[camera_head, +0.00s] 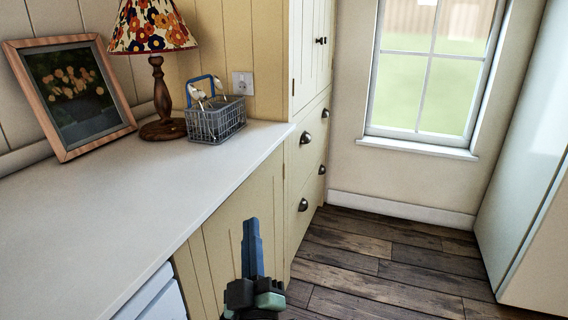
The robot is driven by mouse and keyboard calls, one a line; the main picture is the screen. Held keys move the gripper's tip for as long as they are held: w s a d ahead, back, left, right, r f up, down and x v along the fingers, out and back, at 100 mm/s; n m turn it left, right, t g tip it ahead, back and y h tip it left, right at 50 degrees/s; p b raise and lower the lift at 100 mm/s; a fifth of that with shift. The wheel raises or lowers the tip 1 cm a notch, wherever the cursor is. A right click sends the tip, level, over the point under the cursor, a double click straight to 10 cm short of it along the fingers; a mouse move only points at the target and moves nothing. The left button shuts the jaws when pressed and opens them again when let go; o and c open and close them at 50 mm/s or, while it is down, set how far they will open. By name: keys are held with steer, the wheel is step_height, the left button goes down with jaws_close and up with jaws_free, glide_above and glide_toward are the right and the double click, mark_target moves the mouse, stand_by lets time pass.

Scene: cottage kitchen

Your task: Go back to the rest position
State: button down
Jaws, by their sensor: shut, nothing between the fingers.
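My gripper (252,232) is at the bottom middle of the head view, pointing upward in the picture. Its blue fingers are shut together with nothing between them. It appears in front of the cream cabinet fronts, to the right of the white countertop's (130,205) front edge. Its distance from the cabinet cannot be told from this single view.
On the counter stand a framed picture (75,98), a lamp with a floral shade (152,27) and a wire basket (217,122) holding utensils. A tall cabinet with drawers (308,150) stands beyond. Wooden floor (375,265) is clear. A white appliance or cabinet (525,170) stands right.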

steer(key=s+d+r+m+t+h, duration=0.1)
steer(key=s+d+r+m+h, duration=0.15)
steer(key=r, duration=0.75)
steer(key=s+d+r+m+t+h, duration=0.2)
steer(key=d+r+m, duration=0.15)
steer(key=r, duration=0.65)
steer(key=s+r+m+t+y, duration=0.2)
steer(key=s+r, duration=1.1)
steer(key=r, duration=0.2)
step_height(320, 180, up, 24)
steer(key=p, duration=2.4)
steer(key=shift+w+a, duration=0.2)
steer(key=shift+w, duration=0.2)
steer(key=shift+f, duration=0.1)
